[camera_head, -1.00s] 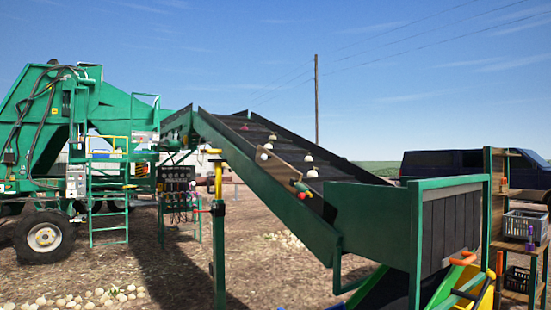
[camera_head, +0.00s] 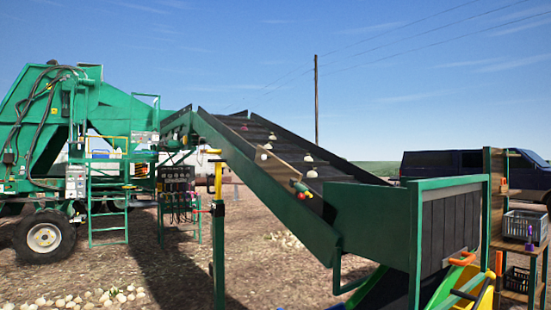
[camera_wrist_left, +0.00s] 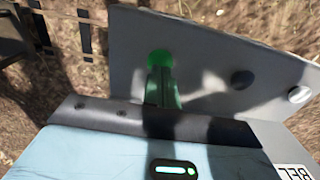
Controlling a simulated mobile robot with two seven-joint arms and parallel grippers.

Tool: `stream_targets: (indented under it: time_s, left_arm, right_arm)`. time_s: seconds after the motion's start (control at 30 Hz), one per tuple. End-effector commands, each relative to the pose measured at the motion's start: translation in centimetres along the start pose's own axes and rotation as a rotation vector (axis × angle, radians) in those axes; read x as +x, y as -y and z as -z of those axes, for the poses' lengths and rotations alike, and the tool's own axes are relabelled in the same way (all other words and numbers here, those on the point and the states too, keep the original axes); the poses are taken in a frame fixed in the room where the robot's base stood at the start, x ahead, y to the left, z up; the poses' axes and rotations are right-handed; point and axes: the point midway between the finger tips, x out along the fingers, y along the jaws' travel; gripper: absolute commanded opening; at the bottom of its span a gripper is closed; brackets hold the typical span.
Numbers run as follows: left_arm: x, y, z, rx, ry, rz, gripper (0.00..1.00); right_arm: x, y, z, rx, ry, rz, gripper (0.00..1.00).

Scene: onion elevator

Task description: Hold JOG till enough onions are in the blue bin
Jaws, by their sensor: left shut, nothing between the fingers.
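I cannot tell whether the button is pressed in. In the head view several pale onions (camera_head: 308,158) and a few reddish ones lie spread on the dark belt of the green elevator (camera_head: 265,180). The blue bin cannot be made out. Neither gripper shows in the head view.
A large green machine with a wheel (camera_head: 45,237) and ladder stands at the left. Loose onions (camera_head: 105,297) lie on the ground. A wooden shelf with a grey crate (camera_head: 525,225) stands at the right. A dark vehicle (camera_head: 455,168) is behind the elevator.

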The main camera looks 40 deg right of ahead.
Motion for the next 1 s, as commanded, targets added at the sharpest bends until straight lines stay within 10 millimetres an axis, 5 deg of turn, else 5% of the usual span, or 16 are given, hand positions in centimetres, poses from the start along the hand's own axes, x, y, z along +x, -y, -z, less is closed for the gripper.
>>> stream_targets:
  time_s: [1.0]
  left_arm:
    - [2.3,0.0,0.0,0.0,0.001,-0.001,0.0]
  right_arm:
    - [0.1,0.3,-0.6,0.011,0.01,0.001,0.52]
